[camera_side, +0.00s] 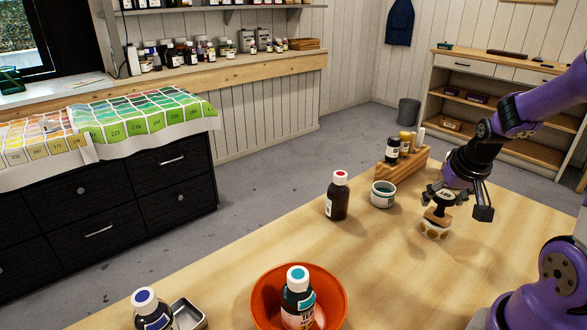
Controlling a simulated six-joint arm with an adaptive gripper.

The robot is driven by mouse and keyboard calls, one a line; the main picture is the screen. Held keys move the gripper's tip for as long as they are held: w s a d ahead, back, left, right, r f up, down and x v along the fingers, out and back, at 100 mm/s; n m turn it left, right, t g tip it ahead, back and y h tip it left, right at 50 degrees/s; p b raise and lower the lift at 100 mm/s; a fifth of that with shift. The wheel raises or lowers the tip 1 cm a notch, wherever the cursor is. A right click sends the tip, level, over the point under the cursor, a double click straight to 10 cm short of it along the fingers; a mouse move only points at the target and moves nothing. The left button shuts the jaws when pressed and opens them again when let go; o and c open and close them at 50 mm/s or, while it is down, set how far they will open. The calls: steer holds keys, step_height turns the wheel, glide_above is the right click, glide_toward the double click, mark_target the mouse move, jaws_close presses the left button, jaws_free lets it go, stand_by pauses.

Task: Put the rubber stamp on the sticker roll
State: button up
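The rubber stamp (436,216) shows as a small brown wooden block below my gripper; its upper part is hidden by the dark fingers. The sticker roll (434,231) is a short pale roll with round golden-brown stickers, standing on the right part of the wooden table. The stamp's block is directly above the roll's top; I cannot tell whether they touch. My gripper (441,201) points down around the top of the stamp. At this size I cannot tell whether its fingers are closed on the stamp or slightly apart.
Behind the roll are a white jar (383,194), a brown bottle with a red-marked cap (338,199) and a wooden rack (404,168) with small bottles. An orange bowl (338,293) holding a bottle, a metal tin (188,313) and another bottle (150,312) are in front. The middle table is clear.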

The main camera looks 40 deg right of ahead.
stand_by(0.3)
steer(key=v, duration=1.2)
steer(key=w+a+n+t+y, duration=0.1)
steer(key=a+n, duration=0.7)
steer(key=a, duration=0.8)
steer(key=shift+w+t+y, duration=0.4)
steer(key=shift+t+y, duration=0.2)
steer(key=shift+y, duration=0.4)
